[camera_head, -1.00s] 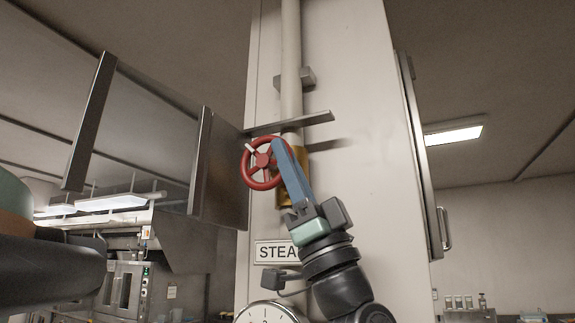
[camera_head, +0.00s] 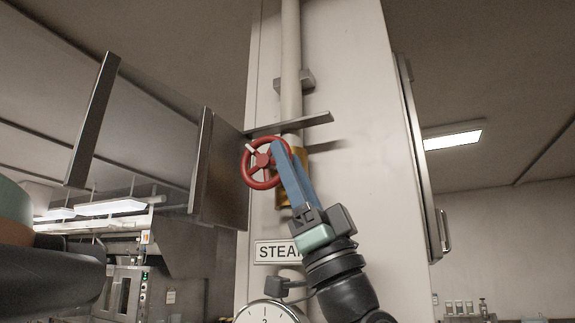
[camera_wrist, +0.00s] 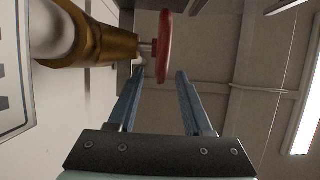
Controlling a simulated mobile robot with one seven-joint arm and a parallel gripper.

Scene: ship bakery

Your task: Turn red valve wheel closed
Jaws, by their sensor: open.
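The red valve wheel (camera_head: 250,177) is mounted on a brass valve body (camera_head: 284,190) on the cream vertical pipe (camera_head: 291,60). It has a short white mark or handle at its upper left. My gripper (camera_head: 280,146) reaches up from below right, its blue fingers overlapping the wheel's right side in the head view. In the wrist view the wheel (camera_wrist: 165,45) appears edge-on, beyond the tips of the two parted fingers (camera_wrist: 160,75). The gripper is open with nothing between the fingers. Whether a fingertip touches the rim cannot be told.
A metal shelf plate (camera_head: 300,123) juts out just above the wheel. A grey metal panel (camera_head: 218,170) stands close to its left. A sign with partly hidden lettering (camera_head: 272,251) and a round gauge (camera_head: 264,313) are below, near my arm. Open room lies right of the pillar.

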